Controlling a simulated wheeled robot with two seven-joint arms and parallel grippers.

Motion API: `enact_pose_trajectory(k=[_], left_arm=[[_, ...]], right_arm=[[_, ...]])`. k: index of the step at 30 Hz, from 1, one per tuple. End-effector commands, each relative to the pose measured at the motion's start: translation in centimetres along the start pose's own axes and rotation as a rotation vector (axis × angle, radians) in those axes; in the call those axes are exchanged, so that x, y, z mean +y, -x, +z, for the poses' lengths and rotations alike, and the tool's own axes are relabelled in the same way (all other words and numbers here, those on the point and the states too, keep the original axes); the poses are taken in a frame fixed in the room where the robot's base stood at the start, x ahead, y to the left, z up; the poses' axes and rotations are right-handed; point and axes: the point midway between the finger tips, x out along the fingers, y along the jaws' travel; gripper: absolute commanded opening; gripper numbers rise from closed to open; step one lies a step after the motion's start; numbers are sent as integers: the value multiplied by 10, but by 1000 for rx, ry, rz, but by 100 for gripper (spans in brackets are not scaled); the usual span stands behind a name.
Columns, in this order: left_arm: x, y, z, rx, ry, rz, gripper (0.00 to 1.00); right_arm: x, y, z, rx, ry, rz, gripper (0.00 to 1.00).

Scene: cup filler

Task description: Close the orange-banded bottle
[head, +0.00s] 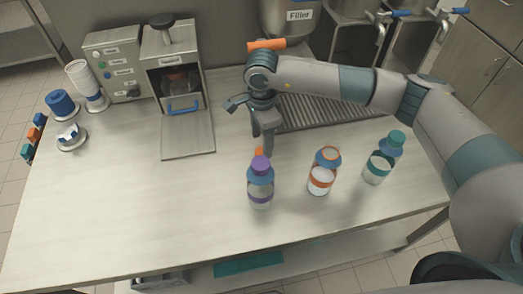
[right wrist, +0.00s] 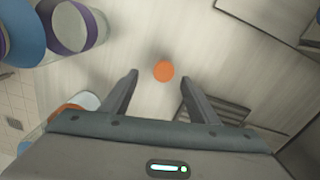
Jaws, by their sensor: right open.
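The orange-banded bottle (head: 320,181) stands upright on the table. Its top shows an orange rim around a pale centre and looks uncapped; a sliver of it shows in the right wrist view (right wrist: 78,103). A small round orange cap (right wrist: 164,71) lies on the table. In the head view the cap (head: 259,151) shows just behind the purple-capped bottle and is partly hidden. My right gripper (right wrist: 160,79) is open and empty, pointing down, with the cap between and slightly beyond its fingertips in the right wrist view. My left gripper is not in view.
A purple-capped bottle (head: 260,191) stands close in front of the right gripper. A teal-capped bottle (head: 377,168) stands at the right. A metal machine (head: 176,75) with a plate stands at the back left, near a drain grate (head: 325,112). The table's left front is clear.

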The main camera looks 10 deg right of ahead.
Motion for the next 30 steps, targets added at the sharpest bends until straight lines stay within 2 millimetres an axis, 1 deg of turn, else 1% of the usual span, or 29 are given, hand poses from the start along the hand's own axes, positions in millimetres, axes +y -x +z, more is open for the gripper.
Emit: enact_pose_trajectory(k=[5,10,15,19,21,24,30], left_arm=[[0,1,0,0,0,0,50],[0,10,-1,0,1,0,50],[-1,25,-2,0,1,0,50],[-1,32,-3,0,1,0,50],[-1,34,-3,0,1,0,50],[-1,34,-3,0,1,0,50],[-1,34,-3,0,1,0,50]], right_arm=[[0,0,0,0,0,0,55],[-2,-7,0,-1,-2,2,55],[-6,-23,0,1,-2,3,55],[-7,-40,1,0,-1,3,55],[-7,-46,0,-1,-2,2,55],[-7,-51,0,0,-1,1,55],[-8,-52,0,0,0,0,55]])
